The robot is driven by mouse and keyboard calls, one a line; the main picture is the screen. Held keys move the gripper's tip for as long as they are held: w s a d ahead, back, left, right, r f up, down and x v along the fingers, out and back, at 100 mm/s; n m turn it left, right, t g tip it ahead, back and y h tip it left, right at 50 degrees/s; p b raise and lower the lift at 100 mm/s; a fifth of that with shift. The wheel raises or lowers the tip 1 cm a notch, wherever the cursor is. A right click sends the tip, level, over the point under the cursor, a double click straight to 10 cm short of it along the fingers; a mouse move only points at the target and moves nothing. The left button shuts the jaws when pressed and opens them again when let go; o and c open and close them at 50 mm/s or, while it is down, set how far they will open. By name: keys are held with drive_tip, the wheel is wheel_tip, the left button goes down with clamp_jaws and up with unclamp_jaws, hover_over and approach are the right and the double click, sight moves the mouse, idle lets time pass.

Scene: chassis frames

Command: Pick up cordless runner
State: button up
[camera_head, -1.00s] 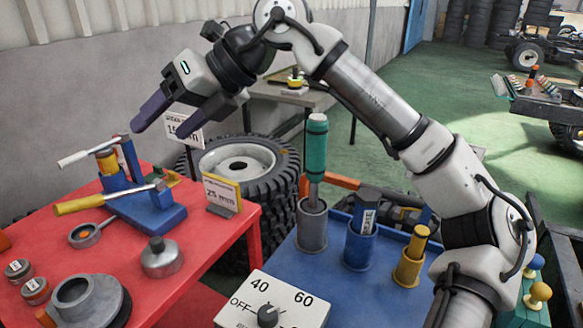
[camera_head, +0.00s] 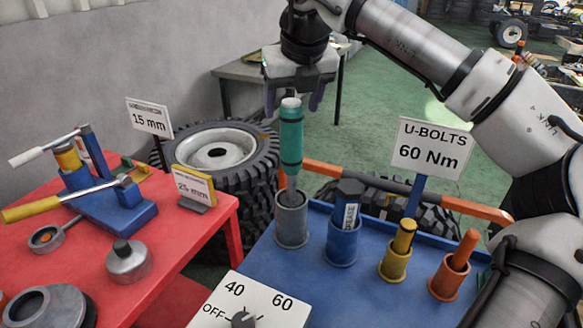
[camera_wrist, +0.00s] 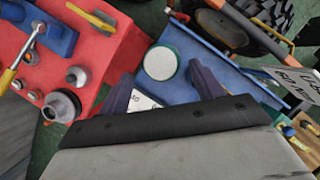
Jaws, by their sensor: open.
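A teal-green tool, which looks like the cordless runner (camera_head: 291,145), stands upright with its shaft in a grey cup (camera_head: 292,225) on the blue table (camera_head: 262,268). Its top is a pale round cap. My gripper (camera_head: 292,104) is open and points down over the tool, with a purple finger on either side of its upper end. In the wrist view, the tool's round white top with a green rim (camera_wrist: 160,63) shows between and just beyond the two purple fingers (camera_wrist: 162,88). I cannot tell whether either finger touches it.
A blue cup (camera_head: 341,245), a yellow cup (camera_head: 394,265) and an orange cup (camera_head: 446,280), each holding an item, stand to the right. A "U-BOLTS 60 Nm" sign (camera_head: 432,148) rises behind them. A dial panel (camera_head: 250,305) is in front. A red table (camera_head: 170,240) with tools is left.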

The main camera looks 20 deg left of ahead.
sight(291, 121)
drive_tip(key=p+x, duration=0.1)
drive_tip(key=x, duration=0.4)
drive_tip(key=shift+w+d+f, duration=0.1)
drive_tip(key=shift+w+f, duration=0.1)
drive_tip(key=shift+f, duration=0.15)
drive_tip(key=shift+c, duration=0.4)
clamp_jaws()
drive_tip(key=shift+r, duration=0.15)
